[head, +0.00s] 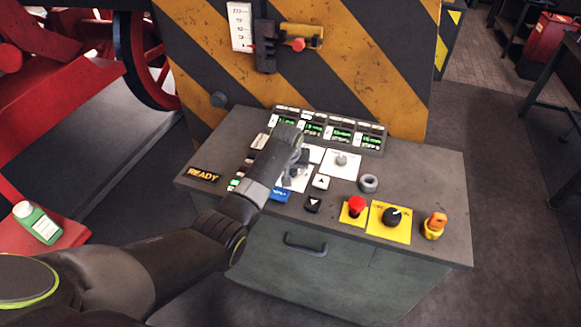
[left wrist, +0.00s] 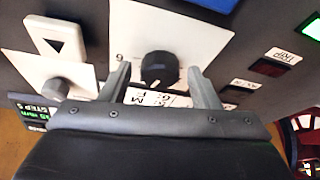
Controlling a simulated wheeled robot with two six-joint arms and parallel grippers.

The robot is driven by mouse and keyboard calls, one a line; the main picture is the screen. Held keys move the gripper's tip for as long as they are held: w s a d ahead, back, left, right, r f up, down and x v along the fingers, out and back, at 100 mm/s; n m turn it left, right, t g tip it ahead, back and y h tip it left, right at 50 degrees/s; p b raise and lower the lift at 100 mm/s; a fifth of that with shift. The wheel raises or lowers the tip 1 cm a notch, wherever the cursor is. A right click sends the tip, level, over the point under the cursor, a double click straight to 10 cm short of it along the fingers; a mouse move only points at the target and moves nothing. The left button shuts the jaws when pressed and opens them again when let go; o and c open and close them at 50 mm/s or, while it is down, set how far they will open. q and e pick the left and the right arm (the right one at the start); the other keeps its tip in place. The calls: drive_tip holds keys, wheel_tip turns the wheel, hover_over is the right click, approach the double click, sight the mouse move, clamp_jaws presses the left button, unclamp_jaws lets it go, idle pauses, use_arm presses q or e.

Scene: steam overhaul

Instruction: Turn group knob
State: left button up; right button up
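The group knob is a black round knob (left wrist: 158,68) with a white pointer mark, on a white lettered plate (left wrist: 185,38) in the left wrist view. My left gripper (left wrist: 160,72) is open, with one finger on each side of the knob and visible gaps between them. Whether the fingertips reach down to the plate is hard to tell. In the head view my left gripper (head: 295,173) is over the middle of the grey console (head: 245,130) and mostly hides the knob and plate. My right gripper is not in view.
Near the gripper are a grey knob (head: 341,159) on a white plate, an up-arrow button (head: 320,181) and a down-arrow button (head: 312,204). A red mushroom button (head: 356,205), a black selector (head: 391,216) and an orange knob (head: 435,224) stand at the right. Green displays (head: 341,134) line the back.

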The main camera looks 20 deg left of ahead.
use_arm(q)
drive_tip(key=c, duration=0.8)
drive_tip(key=shift+c, duration=0.2)
